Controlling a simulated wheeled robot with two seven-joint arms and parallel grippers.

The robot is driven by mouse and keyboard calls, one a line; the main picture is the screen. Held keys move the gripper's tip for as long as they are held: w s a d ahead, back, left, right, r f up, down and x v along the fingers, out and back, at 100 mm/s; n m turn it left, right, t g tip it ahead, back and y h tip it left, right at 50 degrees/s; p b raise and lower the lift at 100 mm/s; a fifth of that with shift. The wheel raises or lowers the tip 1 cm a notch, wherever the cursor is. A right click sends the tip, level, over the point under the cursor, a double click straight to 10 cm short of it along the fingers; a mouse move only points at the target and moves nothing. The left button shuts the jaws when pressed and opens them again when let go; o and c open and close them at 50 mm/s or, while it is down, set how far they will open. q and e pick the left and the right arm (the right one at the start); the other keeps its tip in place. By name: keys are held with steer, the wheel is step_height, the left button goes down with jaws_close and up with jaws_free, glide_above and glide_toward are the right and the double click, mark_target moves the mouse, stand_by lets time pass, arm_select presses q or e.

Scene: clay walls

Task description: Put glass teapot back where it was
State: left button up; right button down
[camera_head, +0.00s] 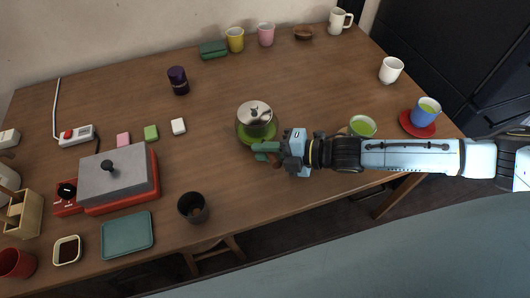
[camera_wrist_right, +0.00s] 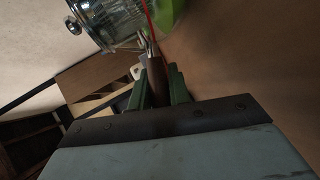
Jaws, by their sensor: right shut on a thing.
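The glass teapot (camera_head: 243,128), with a shiny metal lid and green tea inside, is near the middle of the wooden table in the head view. My right gripper (camera_head: 268,152) reaches it from the right, at its near side. In the right wrist view the teapot's glass and lid (camera_wrist_right: 112,22) fill the top. There the green fingers of my right gripper (camera_wrist_right: 158,88) are shut on its brown handle. I cannot tell whether the teapot's base touches the table. My left gripper is not in view.
My right arm passes close to a cup of green tea (camera_head: 362,125). A blue cup (camera_head: 425,112) stands on a red saucer (camera_head: 405,125). A dark cup (camera_head: 192,208) stands at the near edge. A red cooker with a grey lid (camera_head: 115,178) is left.

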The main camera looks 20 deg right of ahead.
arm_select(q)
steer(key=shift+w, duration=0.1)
arm_select(e)
steer(key=shift+f, duration=0.15)
steer(key=c, duration=1.3)
jaws_free()
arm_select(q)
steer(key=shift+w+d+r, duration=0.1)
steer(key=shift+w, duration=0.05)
arm_select(e)
steer(key=p+v, duration=0.1)
steer(key=v, duration=1)
steer(key=shift+p, duration=0.3)
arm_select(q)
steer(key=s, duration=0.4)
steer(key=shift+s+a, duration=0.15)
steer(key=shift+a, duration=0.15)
arm_select(e)
steer(key=shift+s+d+r, duration=0.25)
steer(key=shift+s+d, duration=0.05)
steer(key=shift+d, duration=0.1)
